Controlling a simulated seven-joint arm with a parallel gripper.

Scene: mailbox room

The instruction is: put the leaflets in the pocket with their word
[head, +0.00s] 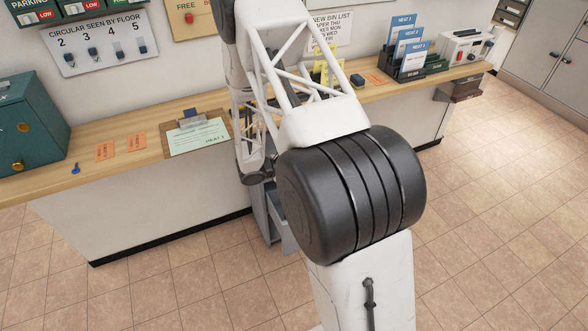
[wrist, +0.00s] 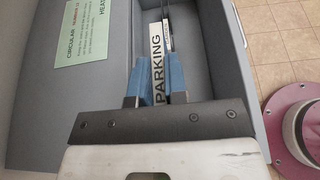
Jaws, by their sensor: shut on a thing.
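In the wrist view the two blue fingers of my gripper (wrist: 160,82) are shut on a narrow white piece lettered PARKING (wrist: 159,52), seen nearly edge-on between them. The fingers reach into a grey open-topped box (wrist: 52,113). A green sheet (wrist: 82,35) with CIRCULAR and HEAT on it lies in the box at the upper left. In the head view my arm hides the gripper. Blue-and-white leaflets (head: 403,48) stand in a dark rack (head: 438,66) on the counter; their small lettering is hard to read. I cannot tell whether the held piece touches the box floor.
The wooden counter (head: 85,138) carries a green metal box (head: 28,125), two orange slips (head: 137,142), a clipboard (head: 200,135) with a green sheet, and a white device (head: 463,46). Grey box parts (head: 283,232) show behind my arm. The tiled floor at right is clear.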

